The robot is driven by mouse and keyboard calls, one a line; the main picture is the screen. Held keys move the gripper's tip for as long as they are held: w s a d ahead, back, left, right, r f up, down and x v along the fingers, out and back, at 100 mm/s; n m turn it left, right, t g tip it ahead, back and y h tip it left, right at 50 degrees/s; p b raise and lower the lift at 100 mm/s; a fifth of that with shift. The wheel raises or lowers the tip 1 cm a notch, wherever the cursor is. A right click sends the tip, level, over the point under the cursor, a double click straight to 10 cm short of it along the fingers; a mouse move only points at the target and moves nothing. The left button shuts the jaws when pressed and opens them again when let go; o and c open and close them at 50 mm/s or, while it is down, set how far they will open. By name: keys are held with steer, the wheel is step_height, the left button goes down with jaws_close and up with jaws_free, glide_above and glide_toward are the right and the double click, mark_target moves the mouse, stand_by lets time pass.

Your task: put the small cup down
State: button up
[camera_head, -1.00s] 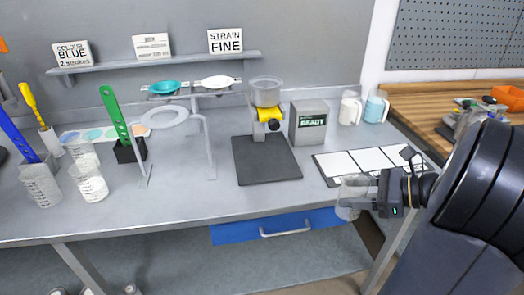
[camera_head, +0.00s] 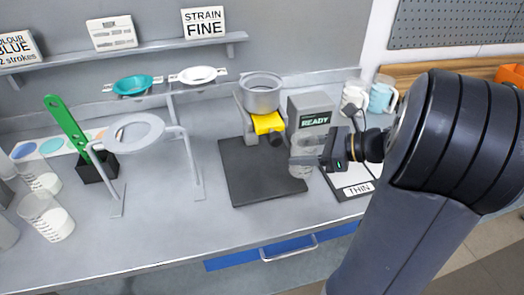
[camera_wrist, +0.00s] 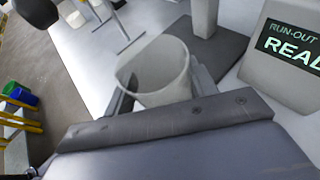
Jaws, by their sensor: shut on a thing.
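The small cup (camera_head: 300,168) is clear and greyish, and looks empty in the wrist view (camera_wrist: 160,72). My gripper (camera_head: 306,160) is shut on it, with one finger on each side of its wall. In the head view the cup is seen over the right edge of the dark square mat (camera_head: 240,185), in front of the grey box with a READY screen (camera_head: 312,112). It looks upright in the head view. I cannot tell whether its base touches the bench.
A metal pot (camera_head: 262,95) sits above a yellow part (camera_head: 268,123) at the mat's back. White cards, one marked THIN (camera_head: 358,188), lie right of the cup. A ring stand (camera_head: 135,132) and beakers (camera_head: 45,218) stand left. Bare bench (camera_head: 160,225) lies front left.

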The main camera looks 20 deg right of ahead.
steer(key=x, duration=0.3)
steer(key=r+x, duration=0.1)
steer(key=x, duration=0.7)
steer(key=shift+w+a+r, duration=0.2)
steer(key=shift+f, duration=0.3)
steer(key=shift+f, duration=0.1)
steer(key=shift+f, duration=0.15)
steer(key=o, duration=1)
steer(key=shift+c, duration=0.2)
